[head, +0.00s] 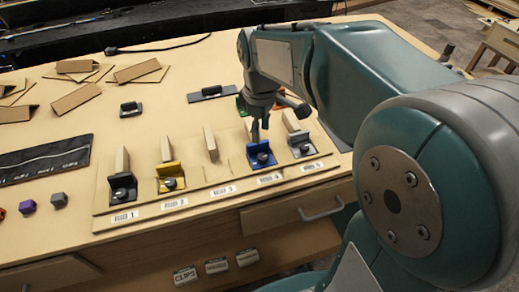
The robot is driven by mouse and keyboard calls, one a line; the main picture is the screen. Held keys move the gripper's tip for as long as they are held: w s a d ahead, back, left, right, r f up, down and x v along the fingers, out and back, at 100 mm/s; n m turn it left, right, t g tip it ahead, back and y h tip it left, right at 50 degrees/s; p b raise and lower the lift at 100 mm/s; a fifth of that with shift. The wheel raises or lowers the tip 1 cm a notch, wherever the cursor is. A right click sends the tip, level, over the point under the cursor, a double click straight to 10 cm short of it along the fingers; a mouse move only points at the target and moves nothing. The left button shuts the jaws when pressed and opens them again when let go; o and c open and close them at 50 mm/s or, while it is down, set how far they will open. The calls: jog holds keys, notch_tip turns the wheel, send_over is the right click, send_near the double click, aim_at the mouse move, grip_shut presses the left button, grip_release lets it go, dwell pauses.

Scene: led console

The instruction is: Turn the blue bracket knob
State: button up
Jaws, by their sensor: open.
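The blue bracket (259,148) stands on the board behind the label marked 4, with a dark round knob (263,158) on its front. My gripper (259,132) points down just above and behind this knob, with its fingers open. The fingers are small in the picture and partly overlap the bracket, so I cannot tell whether they touch it. I see nothing held between them.
Loose cardboard pieces (138,72) lie at the back left. A drawer handle (322,211) is below the front edge.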

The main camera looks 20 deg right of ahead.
aim_at(262, 156)
jog(key=f, duration=0.8)
jog(key=shift+d+f, duration=0.15)
jog(key=shift+d, duration=0.15)
jog(key=shift+a+f, duration=0.15)
jog(key=shift+f, duration=0.1)
grip_shut()
